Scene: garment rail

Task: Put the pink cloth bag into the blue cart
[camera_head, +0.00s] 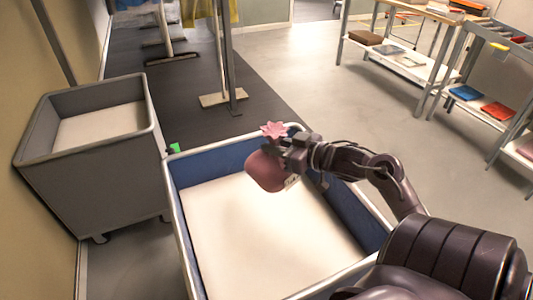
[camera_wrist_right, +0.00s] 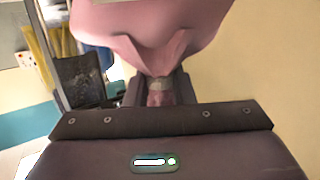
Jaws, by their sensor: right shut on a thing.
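The pink cloth bag (camera_head: 266,171) hangs from my right gripper (camera_head: 286,148) in the head view, with its gathered top (camera_head: 273,129) sticking up above the fingers. The gripper is shut on the bag near its neck. The bag is over the blue cart (camera_head: 210,161), inside its far rim in the picture, and appears to be above the pale floor of the cart. In the right wrist view the bag (camera_wrist_right: 150,22) fills the top, its neck pinched between the fingers (camera_wrist_right: 158,92). My left gripper is not in view.
A grey cart (camera_head: 95,185) with a pale inside stands left of the blue cart. A garment rail post (camera_head: 229,60) stands behind. Shelves (camera_head: 410,68) with folded items are at the upper right. The blue cart's pale floor (camera_head: 255,235) looks empty.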

